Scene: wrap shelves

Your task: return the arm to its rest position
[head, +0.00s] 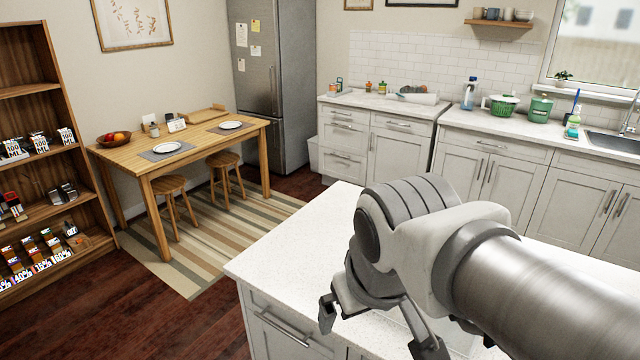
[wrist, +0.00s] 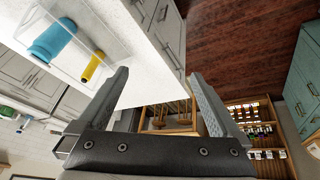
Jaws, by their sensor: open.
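My gripper (head: 384,335) hangs at the end of my arm over the white island counter (head: 285,245) in the head view. Its two fingers are spread apart with nothing between them. In the wrist view my gripper (wrist: 166,85) also shows open and empty. Part of the counter is hidden behind my arm in the head view.
A wooden shelf (head: 48,175) stands left, a dining table (head: 155,165) with stools behind. Floor (head: 130,310) left of the island is clear.

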